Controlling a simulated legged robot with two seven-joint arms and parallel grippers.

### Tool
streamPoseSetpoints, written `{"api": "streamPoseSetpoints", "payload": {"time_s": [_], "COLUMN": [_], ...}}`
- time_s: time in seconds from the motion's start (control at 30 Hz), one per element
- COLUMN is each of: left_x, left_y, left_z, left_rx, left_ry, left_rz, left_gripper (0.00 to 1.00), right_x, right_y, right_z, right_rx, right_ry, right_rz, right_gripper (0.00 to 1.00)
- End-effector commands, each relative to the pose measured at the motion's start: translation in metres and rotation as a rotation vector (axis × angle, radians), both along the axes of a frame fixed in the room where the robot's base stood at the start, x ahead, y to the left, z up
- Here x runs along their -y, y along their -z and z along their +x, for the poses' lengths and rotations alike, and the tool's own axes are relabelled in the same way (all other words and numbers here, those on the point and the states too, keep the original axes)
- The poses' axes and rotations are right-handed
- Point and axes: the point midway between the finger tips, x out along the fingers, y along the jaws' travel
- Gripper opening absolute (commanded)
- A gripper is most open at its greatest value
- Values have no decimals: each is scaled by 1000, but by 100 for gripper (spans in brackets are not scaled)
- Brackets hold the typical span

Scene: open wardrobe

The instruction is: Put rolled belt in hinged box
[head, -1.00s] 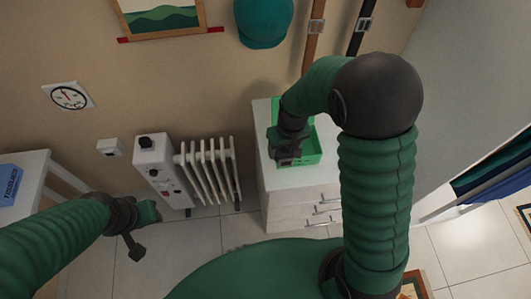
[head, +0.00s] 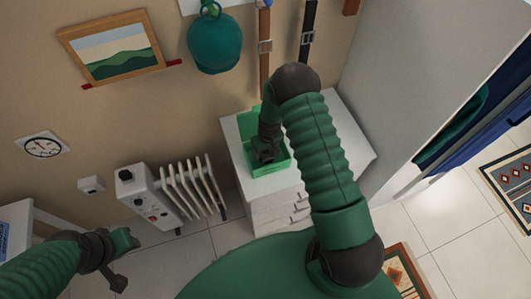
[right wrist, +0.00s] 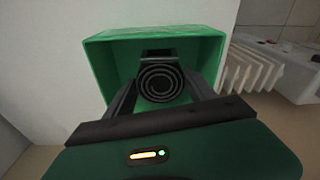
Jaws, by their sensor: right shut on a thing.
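The rolled belt (right wrist: 160,81) is a dark spiral coil seen end-on in the right wrist view. My right gripper (right wrist: 161,92) is shut on it, with a finger on each side. The green box (right wrist: 102,64) is open and lies around and behind the belt in that view. In the head view the box (head: 285,163) stands on the white dresser, and my right gripper (head: 266,153) is at it, hiding part of the inside. I cannot tell whether the belt touches the box floor. My left gripper (head: 120,262) is at the lower left, away from the box; its jaw state is unclear.
The white dresser (head: 345,150) has free top surface right of the box. A white radiator (head: 185,190) stands to its left. The open wardrobe (head: 420,90) is at the right.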

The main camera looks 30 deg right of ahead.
Motion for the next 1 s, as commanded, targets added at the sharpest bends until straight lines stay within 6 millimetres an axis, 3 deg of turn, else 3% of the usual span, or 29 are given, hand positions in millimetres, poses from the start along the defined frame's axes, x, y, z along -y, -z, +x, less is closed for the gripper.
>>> {"api": "streamPoseSetpoints", "payload": {"time_s": [0.13, 0.37, 0.4, 0.53, 0.87, 1.0], "left_x": [0, 0, 0, 0, 0, 0], "left_y": [-7, -6, -6, -6, -5, 1], "left_z": [0, 0, 0, 0, 0, 0], "left_rx": [0, 0, 0, 0, 0, 0], "left_ry": [0, 1, 1, 1, 0, 0], "left_rz": [0, 0, 0, 0, 0, 0], "left_gripper": [36, 36, 36, 36, 36, 36], "right_x": [1, 1, 0, -1, 0, 1], "right_y": [23, 27, 27, 27, 25, 6], "right_z": [-1, -1, -1, 0, 0, -2], "right_rx": [-1, 0, 0, 0, 0, 3], "right_ry": [2, 2, 1, 1, 1, 0], "right_rz": [0, -1, -1, -1, 0, -1], "right_gripper": [17, 17, 67, 84, 85, 85]}}
